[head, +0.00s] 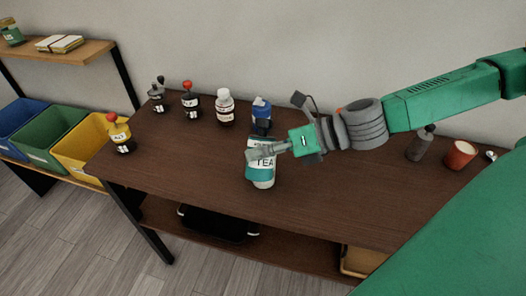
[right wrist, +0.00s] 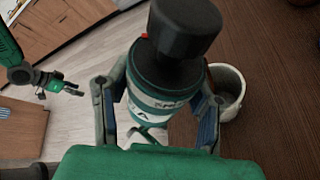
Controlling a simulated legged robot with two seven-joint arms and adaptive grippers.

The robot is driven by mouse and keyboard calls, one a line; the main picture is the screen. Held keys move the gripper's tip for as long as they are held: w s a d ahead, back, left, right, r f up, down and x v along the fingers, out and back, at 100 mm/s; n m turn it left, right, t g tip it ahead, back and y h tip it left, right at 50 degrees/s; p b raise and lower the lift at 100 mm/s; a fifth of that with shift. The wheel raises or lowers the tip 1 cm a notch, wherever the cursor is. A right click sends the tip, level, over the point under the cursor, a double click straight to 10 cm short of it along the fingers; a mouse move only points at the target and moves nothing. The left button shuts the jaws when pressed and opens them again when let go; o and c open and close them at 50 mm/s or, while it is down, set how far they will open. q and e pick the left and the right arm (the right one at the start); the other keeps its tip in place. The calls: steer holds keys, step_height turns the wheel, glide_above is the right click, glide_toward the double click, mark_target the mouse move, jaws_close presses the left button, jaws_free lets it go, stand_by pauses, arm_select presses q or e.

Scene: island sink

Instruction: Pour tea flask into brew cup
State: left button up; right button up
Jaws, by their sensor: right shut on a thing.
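The tea flask (head: 262,179) is teal and white with a black cap and TEA lettering. My right gripper (head: 267,151) is shut on its body from the right. In the right wrist view, the flask (right wrist: 165,80) is between the two fingers of the right gripper (right wrist: 158,126), cap up and close to upright. I cannot tell whether its base touches the table. A pale open cup (right wrist: 231,92) stands beside the flask, just past the right finger. I cannot make the cup out in the head view. My left gripper (right wrist: 62,84) is small in the right wrist view, away from the table.
Coloured bins (head: 83,140) stand left.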

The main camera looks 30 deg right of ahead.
steer(key=shift+d+r, duration=0.1)
steer(key=shift+d, duration=0.05)
steer(key=shift+w, duration=0.1)
steer(key=shift+a+r, duration=0.1)
steer(key=shift+a, duration=0.2)
steer(key=shift+d+p, duration=0.2)
steer(key=shift+p, duration=0.1)
steer(key=shift+m, duration=0.3)
steer(key=shift+w+r+g+y+p, duration=0.1)
steer(key=shift+r+g+y+p, duration=0.05)
steer(key=shift+g+y+p, duration=0.15)
steer(key=shift+r+m+g+y+p, duration=0.3)
steer(key=shift+m+y, duration=0.1)
steer(key=shift+m, duration=0.3)
stand_by(0.4)
steer(key=shift+f+m+y+b, duration=0.3)
steer(key=shift+f+m+b, duration=0.25)
steer(key=shift+b, duration=0.2)
stand_by(0.9)
